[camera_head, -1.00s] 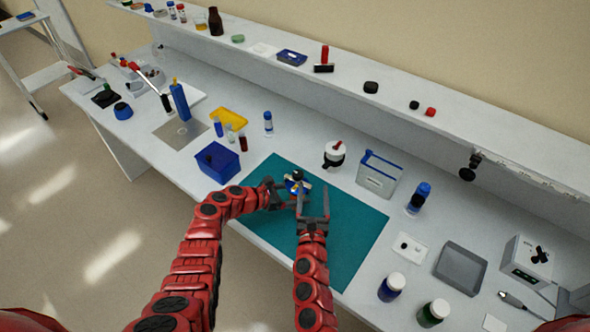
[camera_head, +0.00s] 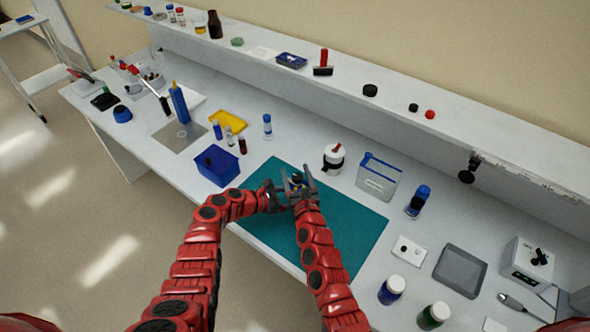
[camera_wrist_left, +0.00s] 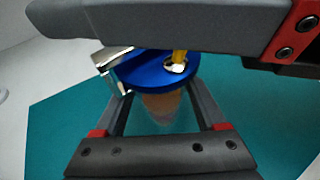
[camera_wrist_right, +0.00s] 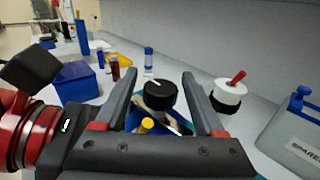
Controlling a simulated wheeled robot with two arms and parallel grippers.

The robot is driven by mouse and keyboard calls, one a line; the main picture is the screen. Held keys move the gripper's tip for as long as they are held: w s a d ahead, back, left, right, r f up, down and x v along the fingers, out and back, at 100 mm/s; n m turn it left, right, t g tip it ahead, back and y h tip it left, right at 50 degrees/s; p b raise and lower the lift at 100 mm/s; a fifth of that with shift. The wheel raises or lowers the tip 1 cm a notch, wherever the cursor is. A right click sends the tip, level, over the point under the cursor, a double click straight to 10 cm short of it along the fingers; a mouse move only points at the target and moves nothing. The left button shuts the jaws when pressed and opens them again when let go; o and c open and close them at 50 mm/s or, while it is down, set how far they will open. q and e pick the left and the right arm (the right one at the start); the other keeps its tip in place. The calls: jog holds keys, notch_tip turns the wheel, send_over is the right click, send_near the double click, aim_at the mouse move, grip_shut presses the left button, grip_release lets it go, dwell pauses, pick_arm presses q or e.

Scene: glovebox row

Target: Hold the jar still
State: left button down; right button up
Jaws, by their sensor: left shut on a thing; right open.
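The jar (camera_head: 297,179) stands over the teal mat (camera_head: 350,235); in the head view the grippers mostly hide it. In the left wrist view it has a wide blue top (camera_wrist_left: 155,72) with a yellow part and metal pieces, over a clear, brownish body (camera_wrist_left: 163,104). My left gripper (camera_head: 284,193) is shut on the body from the side. My right gripper (camera_head: 304,184) is open over the jar's top. In the right wrist view its fingers stand either side of a black cap (camera_wrist_right: 160,94), with a yellow tip (camera_wrist_right: 147,123) nearer; whether they touch is unclear.
A blue box (camera_head: 217,165) stands left of the mat. A white pot with a red handle (camera_head: 334,157) and a clear blue-rimmed container (camera_head: 378,178) stand behind it. The mat's front right is clear.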

jog(key=shift+w+a, duration=0.1)
jog(key=shift+w, duration=0.6)
jog(key=shift+c, duration=0.3)
grip_shut()
